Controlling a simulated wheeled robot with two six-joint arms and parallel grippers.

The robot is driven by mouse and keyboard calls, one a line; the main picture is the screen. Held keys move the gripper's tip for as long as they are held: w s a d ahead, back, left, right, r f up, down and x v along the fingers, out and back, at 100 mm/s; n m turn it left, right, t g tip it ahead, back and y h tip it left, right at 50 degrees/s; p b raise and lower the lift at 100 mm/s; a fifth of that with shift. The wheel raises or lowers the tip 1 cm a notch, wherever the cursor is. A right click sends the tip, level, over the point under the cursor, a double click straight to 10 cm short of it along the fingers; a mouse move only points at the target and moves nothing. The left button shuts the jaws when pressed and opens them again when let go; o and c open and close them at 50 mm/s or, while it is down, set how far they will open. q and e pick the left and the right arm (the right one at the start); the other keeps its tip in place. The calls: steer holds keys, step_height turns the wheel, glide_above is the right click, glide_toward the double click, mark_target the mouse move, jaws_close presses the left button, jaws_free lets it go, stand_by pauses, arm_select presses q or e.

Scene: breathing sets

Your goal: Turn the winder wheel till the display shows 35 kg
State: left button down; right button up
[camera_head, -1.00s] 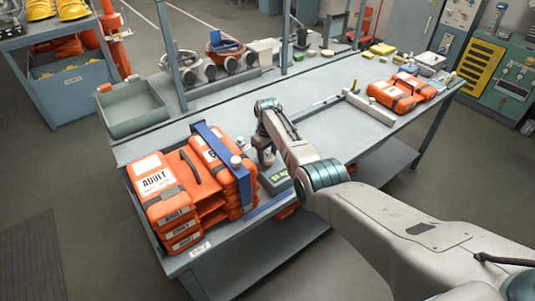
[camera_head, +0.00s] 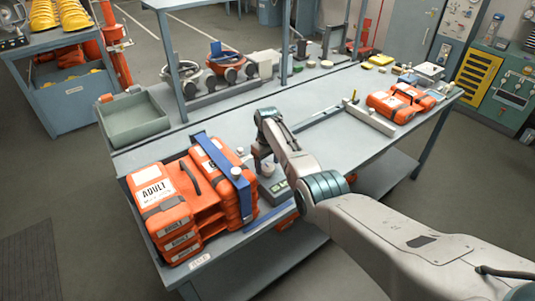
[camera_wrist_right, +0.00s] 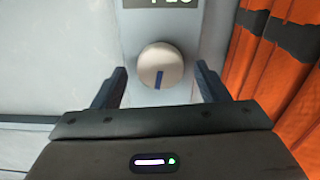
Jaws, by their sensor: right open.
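The winder wheel is a round pale knob (camera_wrist_right: 160,65) with a blue mark pointing toward the gripper in the right wrist view. My left gripper is not in view.
Orange ADULT cases (camera_head: 153,190) stand in stacks left of the unit, with a blue bar (camera_head: 222,160) across one stack. A green-grey tray (camera_head: 135,122) is at the bench's left. More orange cases (camera_head: 398,100) lie at the right. The bench middle (camera_head: 340,140) is mostly clear.

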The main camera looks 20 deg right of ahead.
mark_target(267, 167)
step_height(267, 167, up, 10)
steer(key=b, duration=0.2)
steer(key=shift+r, duration=0.1)
stand_by(0.4)
